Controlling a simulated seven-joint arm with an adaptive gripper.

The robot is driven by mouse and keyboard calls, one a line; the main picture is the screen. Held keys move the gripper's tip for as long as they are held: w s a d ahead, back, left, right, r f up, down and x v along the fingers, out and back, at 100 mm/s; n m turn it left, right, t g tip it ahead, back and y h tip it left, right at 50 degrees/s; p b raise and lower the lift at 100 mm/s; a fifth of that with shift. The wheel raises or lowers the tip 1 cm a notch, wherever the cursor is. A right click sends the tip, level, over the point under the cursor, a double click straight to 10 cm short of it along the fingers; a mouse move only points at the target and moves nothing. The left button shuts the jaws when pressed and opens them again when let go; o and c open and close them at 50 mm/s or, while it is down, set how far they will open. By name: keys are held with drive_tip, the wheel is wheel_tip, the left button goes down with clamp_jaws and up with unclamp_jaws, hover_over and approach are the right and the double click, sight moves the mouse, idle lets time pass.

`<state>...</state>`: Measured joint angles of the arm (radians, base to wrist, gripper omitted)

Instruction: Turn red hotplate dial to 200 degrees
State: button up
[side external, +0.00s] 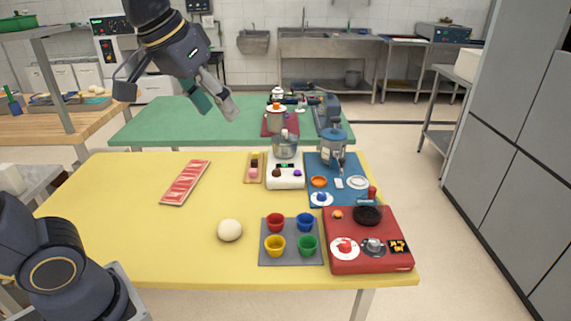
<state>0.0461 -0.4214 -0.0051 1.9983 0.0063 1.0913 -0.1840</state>
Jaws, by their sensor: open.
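The red hotplate (345,265) stands at the front right of the yellow table. A dial with a red knob on a white disc (345,247) sits at its front left. A grey knob on a dark disc (374,246) is beside it, then a black display with orange marks (398,247), too small to read. A small black pan (367,215) sits on its back part. The angle of either dial cannot be made out. My gripper (214,104) is open and empty, high above the table's back edge, far up and left of the hotplate and touching nothing.
A grey tray (263,260) with several coloured cups stands just left of the hotplate, a pale ball (230,230) beyond it. Behind are a blue mat (325,161) with small items and a white appliance (286,183) bearing a pot. The table's left is mostly clear.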

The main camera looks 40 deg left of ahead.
drive_tip(key=w+d+g, duration=0.1)
drive_tip(key=w+d, duration=0.2)
drive_tip(key=w, duration=0.6)
drive_tip(key=m+g, duration=0.2)
drive_tip(key=g, duration=0.2)
hover_over(346, 243)
wheel_tip(346, 243, down, 22)
wheel_tip(346, 243, down, 16)
drive_tip(key=shift+r, duration=0.15)
clamp_jaws()
